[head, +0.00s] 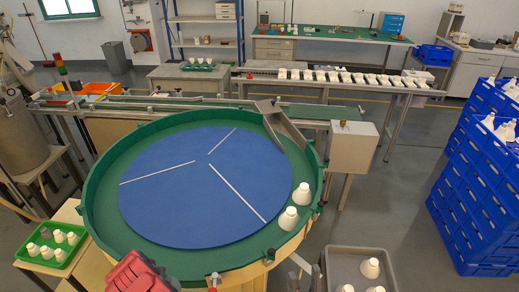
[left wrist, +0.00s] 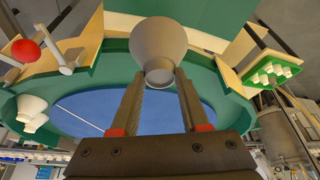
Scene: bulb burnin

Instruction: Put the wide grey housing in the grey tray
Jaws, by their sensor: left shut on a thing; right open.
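In the left wrist view, my left gripper (left wrist: 160,85) is shut on a grey housing (left wrist: 158,45) with a wide, rounded body and a narrower end towards the fingers. It is held above the near side of the round turntable. In the head view the held housing is not visible; a red part of my left arm shows at the bottom. The grey tray (head: 325,262) stands at the lower right, with several pale housings (head: 370,268) in it. My right gripper (head: 298,268) is open and empty, low in the head view, between the turntable and the tray.
The turntable has a green rim (head: 97,205) and a blue disc (head: 170,205). A green tray (head: 75,240) of small housings lies at the left. Blue crates (head: 480,190) are stacked at the far right.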

